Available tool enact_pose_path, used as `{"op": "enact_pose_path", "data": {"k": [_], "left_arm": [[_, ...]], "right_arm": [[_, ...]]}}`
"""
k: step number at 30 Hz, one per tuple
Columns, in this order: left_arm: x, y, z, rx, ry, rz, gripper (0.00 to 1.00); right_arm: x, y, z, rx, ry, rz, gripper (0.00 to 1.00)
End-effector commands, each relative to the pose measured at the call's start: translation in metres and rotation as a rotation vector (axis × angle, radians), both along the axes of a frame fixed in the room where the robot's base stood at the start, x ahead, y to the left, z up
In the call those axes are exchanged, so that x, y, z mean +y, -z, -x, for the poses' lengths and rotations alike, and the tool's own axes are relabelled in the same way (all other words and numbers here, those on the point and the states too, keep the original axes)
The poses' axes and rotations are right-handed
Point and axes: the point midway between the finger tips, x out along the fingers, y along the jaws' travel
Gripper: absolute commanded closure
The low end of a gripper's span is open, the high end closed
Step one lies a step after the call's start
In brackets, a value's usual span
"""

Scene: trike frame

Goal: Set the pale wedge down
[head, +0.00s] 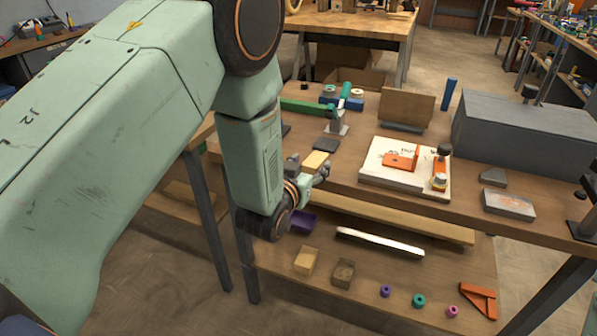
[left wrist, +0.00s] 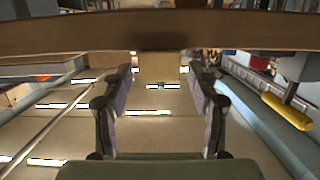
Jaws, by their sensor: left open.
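A pale block (head: 316,160), which looks like the pale wedge, shows at the near left edge of the workbench (head: 350,205) in the head view. My left gripper (head: 309,172) is right at it, with a fingertip showing on each side of the block. I cannot tell whether the block touches the fingers or rests on the bench. In the left wrist view my left gripper (left wrist: 165,100) is open, its two fingers well apart with clear space between them. A small tan patch (left wrist: 160,66) shows beyond the fingertips. My right gripper is not in view.
A white board (head: 385,178) with orange parts, a grey box (head: 520,135) and a standing brown panel (head: 408,108) are on the bench. The lower shelf (head: 375,275) holds a purple bin (head: 303,222), a pale block (head: 306,261) and small rings.

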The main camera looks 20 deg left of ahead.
Motion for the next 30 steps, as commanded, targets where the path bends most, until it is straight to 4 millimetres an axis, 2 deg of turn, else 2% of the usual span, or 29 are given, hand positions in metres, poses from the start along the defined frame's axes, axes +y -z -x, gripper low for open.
{"op": "enact_pose_path", "data": {"k": [3,10,15,22,23,26,29,30], "left_arm": [[0.001,-0.006,0.024,0.004,0.0,-0.001,0.41],[0.002,-0.012,0.058,0.002,0.0,0.0,0.41],[0.002,-0.014,0.068,0.0,-0.001,0.0,0.41],[0.003,-0.012,0.071,0.007,-0.002,0.0,0.41],[0.004,-0.007,0.073,0.022,-0.003,0.0,0.41],[0.01,0.027,0.093,0.144,-0.017,-0.003,0.41],[0.02,0.086,0.139,0.372,-0.036,-0.006,0.41],[0.024,0.11,0.165,0.479,-0.045,-0.008,0.41]], "right_arm": [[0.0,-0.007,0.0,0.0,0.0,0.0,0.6],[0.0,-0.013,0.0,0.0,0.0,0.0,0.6],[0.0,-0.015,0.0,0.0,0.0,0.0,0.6],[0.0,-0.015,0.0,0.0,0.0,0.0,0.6],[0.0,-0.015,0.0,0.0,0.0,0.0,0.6],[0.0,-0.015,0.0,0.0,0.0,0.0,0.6],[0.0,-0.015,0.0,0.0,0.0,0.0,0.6],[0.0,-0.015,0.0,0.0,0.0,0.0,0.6]]}}
